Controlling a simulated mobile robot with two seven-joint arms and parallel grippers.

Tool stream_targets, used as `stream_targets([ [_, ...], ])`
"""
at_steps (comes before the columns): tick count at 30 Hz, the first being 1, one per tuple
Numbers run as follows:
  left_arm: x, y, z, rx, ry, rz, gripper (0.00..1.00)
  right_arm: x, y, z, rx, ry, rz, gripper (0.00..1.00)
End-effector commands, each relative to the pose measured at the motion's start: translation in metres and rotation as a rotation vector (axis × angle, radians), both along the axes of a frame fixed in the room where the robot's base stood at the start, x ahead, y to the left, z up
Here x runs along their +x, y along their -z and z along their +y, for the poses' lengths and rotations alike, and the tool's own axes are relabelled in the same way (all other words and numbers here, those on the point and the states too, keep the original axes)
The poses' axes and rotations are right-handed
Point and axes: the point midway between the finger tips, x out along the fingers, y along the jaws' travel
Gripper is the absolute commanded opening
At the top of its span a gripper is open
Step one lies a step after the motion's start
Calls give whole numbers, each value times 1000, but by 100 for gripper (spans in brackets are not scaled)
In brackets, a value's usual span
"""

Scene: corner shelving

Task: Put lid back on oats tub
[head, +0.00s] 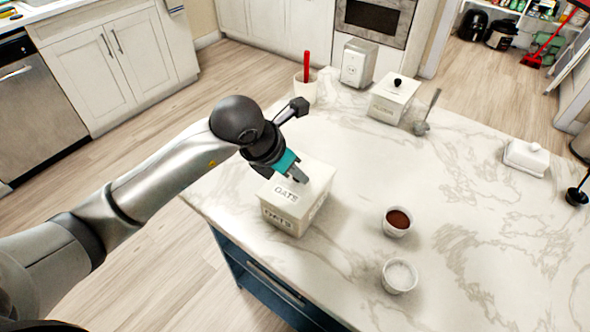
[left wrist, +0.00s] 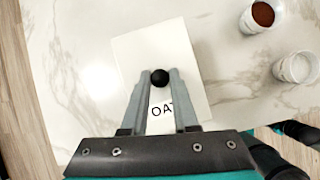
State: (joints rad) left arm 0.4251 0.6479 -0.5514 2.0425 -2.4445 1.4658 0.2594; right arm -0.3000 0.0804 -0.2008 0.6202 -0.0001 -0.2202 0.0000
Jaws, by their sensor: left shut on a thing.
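The oats tub (head: 283,219) is a square white box near the counter's left edge, with OATS lettered on its side. Its square white lid (head: 318,172) also bears OATS lettering and lies over the tub's top, lined up with it; I cannot tell whether it is fully seated. My left gripper (head: 298,177) is above the lid, pointing down. In the left wrist view, my left gripper (left wrist: 159,76) is shut on the lid's round black knob (left wrist: 160,78), with a finger on either side. The lid (left wrist: 190,85) hides the tub beneath. My right gripper is not in view.
A cup of brown powder (head: 397,221) and a cup of white contents (head: 399,278) stand right of the tub. Behind are a crock with a red utensil (head: 306,88), a metal box (head: 357,64) and a lidded white canister (head: 392,101). A butter dish (head: 526,158) stands far right.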

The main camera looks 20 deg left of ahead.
Motion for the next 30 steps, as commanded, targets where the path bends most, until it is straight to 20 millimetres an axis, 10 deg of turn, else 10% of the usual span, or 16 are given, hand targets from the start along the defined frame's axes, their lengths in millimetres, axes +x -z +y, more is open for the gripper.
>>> stream_targets([
  [7,0,-1,0,0,0,-1,0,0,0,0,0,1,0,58],
  [8,0,-1,0,0,0,-1,30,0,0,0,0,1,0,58],
  [9,0,-1,0,0,0,-1,35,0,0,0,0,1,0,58],
  [30,0,0,0,0,0,-1,93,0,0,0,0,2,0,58],
])
